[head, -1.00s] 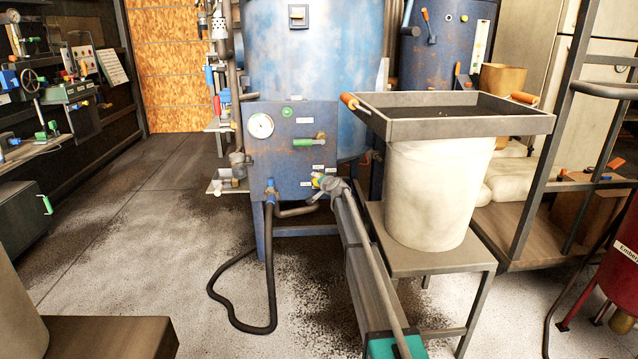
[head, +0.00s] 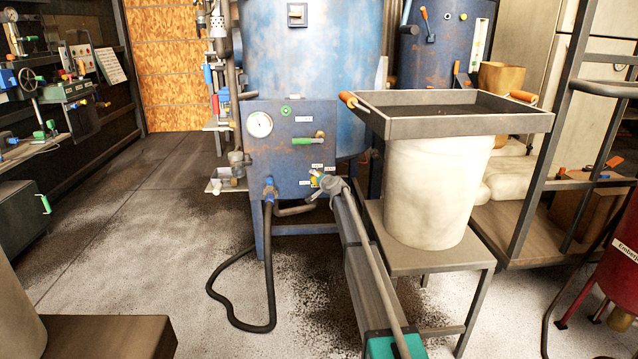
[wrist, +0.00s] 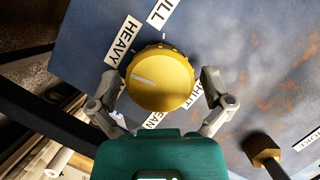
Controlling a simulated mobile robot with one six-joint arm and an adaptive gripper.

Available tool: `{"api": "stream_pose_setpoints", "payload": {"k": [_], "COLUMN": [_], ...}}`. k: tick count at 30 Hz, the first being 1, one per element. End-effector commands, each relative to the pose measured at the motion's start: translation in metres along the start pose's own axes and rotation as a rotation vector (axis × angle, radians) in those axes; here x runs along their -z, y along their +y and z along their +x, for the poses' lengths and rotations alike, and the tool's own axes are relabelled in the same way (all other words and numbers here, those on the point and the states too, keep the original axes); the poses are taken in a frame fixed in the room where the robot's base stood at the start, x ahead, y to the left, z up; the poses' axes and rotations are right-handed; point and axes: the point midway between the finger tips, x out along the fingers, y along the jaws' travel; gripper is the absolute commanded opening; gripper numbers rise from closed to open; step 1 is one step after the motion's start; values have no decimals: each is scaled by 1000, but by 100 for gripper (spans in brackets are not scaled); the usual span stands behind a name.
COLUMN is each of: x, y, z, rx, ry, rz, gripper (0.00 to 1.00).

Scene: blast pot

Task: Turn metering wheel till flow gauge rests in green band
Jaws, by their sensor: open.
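The yellow metering wheel (wrist: 160,78) fills the middle of the wrist view, its white pointer line aimed left, just below the HEAVY label (wrist: 122,41). Other labels, partly hidden or cut off, sit around it. My gripper (wrist: 161,88) is open, with one finger on each side of the wheel; I cannot tell whether either finger touches it. In the head view my gripper (head: 322,184) is at the lower right of the blue panel (head: 270,165), mostly covering the wheel. The round white flow gauge (head: 259,124) is at the panel's upper left; its needle is too small to read.
A green-handled valve (head: 308,141) sits above the wheel on the panel. A brass-coloured fitting (wrist: 262,152) shows at lower right in the wrist view. A tray (head: 455,127) on a white drum (head: 430,195) stands to the right. A black hose (head: 271,280) loops on the floor.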

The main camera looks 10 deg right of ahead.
Motion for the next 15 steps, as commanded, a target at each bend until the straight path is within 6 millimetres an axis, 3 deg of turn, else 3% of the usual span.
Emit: {"api": "stream_pose_setpoints", "payload": {"k": [15], "x": [0], "y": [-1], "z": [0], "rx": [-41], "ry": [0], "rz": [-102], "gripper": [100]}}
